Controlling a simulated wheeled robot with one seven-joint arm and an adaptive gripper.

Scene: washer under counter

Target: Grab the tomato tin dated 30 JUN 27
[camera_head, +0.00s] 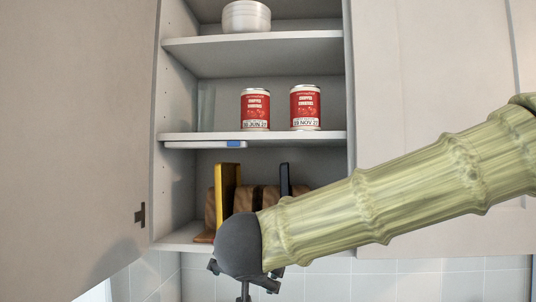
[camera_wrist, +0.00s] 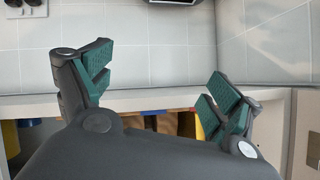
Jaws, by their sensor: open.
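The left tin (camera_head: 255,109) has a label that reads as 30 JUN 27. The right tin (camera_head: 305,108) reads as 19 NOV 27. They stand apart with a gap between them. My gripper (camera_wrist: 160,88) is open and empty in the wrist view, its green-padded fingers wide apart. In the head view it is below the shelf, at the cabinet's lower edge, mostly hidden behind my dark wrist. Neither tin shows in the wrist view.
The cabinet's middle shelf (camera_head: 290,138) carries a strip with a blue tag (camera_head: 234,144). White bowls (camera_head: 246,17) sit on the upper shelf (camera_head: 260,43). Yellow (camera_head: 226,190) and dark boards stand in a wooden rack below. An open door (camera_head: 75,120) flanks the left side.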

